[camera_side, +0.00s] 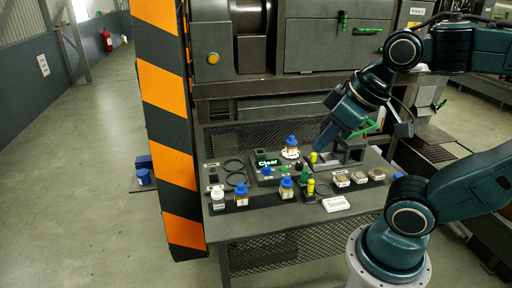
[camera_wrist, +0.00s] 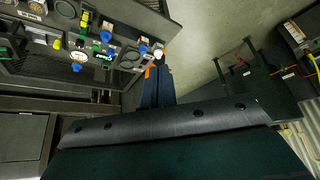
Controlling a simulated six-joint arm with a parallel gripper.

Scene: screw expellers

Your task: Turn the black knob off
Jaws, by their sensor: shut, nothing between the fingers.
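My gripper (camera_side: 322,146), with blue fingers, is shut and empty.
A lit green "Clear" display (camera_side: 267,162), blue-capped bottles (camera_side: 287,187) and a yellow-topped item (camera_side: 310,187) crowd the table. A striped orange-black pillar (camera_side: 165,100) rises at the left edge. A grey machine stands behind.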

